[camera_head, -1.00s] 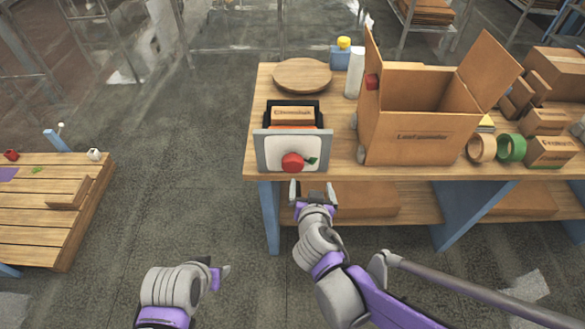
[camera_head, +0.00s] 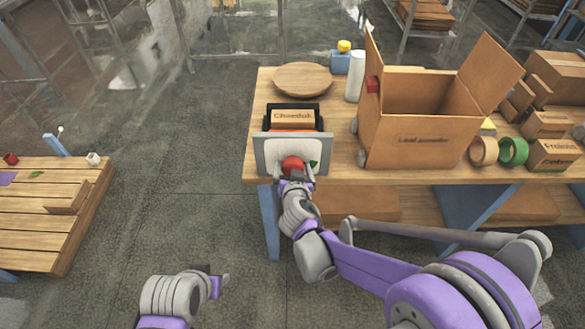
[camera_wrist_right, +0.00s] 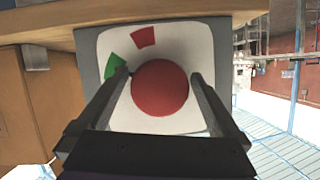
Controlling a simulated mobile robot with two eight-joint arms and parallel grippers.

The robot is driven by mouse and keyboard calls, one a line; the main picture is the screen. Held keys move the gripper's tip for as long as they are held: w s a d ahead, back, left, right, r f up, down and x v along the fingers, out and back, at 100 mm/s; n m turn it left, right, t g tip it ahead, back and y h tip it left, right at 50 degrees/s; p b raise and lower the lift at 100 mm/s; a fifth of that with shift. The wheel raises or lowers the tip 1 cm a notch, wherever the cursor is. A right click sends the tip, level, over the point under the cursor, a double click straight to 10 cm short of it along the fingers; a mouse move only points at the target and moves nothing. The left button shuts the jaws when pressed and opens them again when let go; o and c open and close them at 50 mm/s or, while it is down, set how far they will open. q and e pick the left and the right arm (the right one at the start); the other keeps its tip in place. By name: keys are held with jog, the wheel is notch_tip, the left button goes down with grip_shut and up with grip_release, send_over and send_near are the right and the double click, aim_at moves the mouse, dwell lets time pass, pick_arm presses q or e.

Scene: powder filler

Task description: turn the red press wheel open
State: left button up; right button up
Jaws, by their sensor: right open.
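The red press wheel (camera_head: 292,165) is a round red knob on the light front panel (camera_head: 265,155) of the powder filler, at the table's front edge. In the right wrist view the wheel (camera_wrist_right: 160,88) sits between the two fingers of my right gripper (camera_wrist_right: 163,85). The fingers are open, one on each side, with small gaps to the wheel. A green mark (camera_wrist_right: 116,68) and a red mark (camera_wrist_right: 145,37) show on the panel. My right gripper also shows in the head view (camera_head: 293,176), right at the wheel. My left gripper (camera_head: 222,285) is low in the head view, away from the table; its jaws are unclear.
A large open cardboard box (camera_head: 415,140) stands right of the filler. A round wooden board (camera_head: 303,78) lies behind it. Tape rolls (camera_head: 513,151) and smaller boxes are further right. A low slatted wooden table (camera_head: 45,222) stands at the left, with clear floor between.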

jog(key=c, duration=1.2)
jog(key=shift+c, duration=0.2)
